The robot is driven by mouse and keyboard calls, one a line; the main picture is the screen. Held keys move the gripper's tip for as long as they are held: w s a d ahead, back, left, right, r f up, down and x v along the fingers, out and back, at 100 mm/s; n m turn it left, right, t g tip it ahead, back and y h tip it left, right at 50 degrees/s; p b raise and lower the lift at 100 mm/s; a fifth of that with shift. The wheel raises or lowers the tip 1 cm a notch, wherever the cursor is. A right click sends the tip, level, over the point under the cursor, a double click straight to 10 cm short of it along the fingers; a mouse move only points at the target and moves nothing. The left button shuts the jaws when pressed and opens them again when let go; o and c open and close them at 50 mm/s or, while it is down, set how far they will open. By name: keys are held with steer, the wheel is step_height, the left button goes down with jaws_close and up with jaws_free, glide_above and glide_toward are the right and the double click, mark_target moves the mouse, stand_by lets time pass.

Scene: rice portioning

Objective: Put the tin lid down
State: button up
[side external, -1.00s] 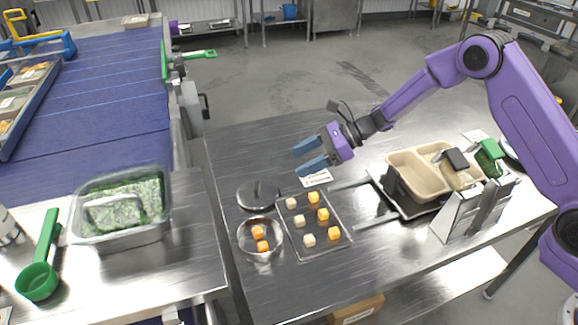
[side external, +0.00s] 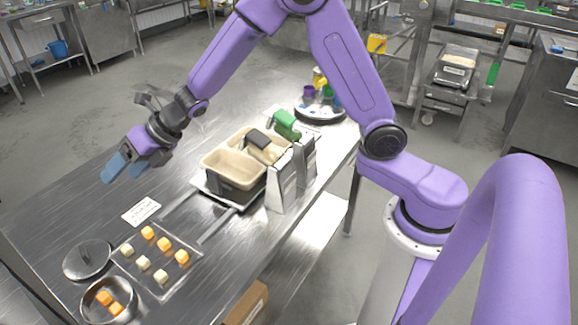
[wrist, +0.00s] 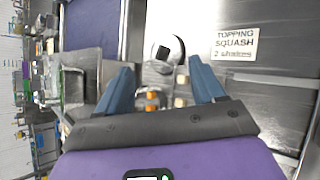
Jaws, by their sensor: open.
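The tin lid (side external: 87,259), a round steel disc with a handle, lies flat on the steel table. It sits close beside the open round tin (side external: 84,309), which holds orange cubes; I cannot tell whether their rims touch. In the wrist view the lid (wrist: 152,40) shows bright with a dark handle, ahead of the fingers. My gripper (side external: 122,166) is open and empty, raised above the table, apart from the lid. Its blue fingers also show in the wrist view (wrist: 161,75), with nothing between them that they touch.
A clear tray (side external: 190,268) with several orange and pale cubes lies beside the tin. A label card (side external: 141,211) reads "topping squash". A beige divided container (side external: 222,168) and metal stands (side external: 283,187) are further right. Bare table lies around the card.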

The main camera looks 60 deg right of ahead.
steer(key=s+d+m+g+h, duration=0.2)
steer(key=s+d+m, duration=0.5)
steer(key=s, duration=0.5)
steer(key=s+d+r+m+g+h, duration=0.1)
steer(key=s+d+m+g+h, duration=0.1)
steer(key=s+d+m, duration=0.4)
steer(key=s+d+m+g+h, duration=0.2)
steer(key=s+d+m, duration=0.5)
steer(key=s, duration=1.2)
steer(key=m+h, duration=0.1)
steer(key=m, duration=0.3)
steer(key=shift+s+d+r+g, duration=0.15)
steer(key=shift+d+r+g, duration=0.1)
steer(key=shift+d+g, duration=0.05)
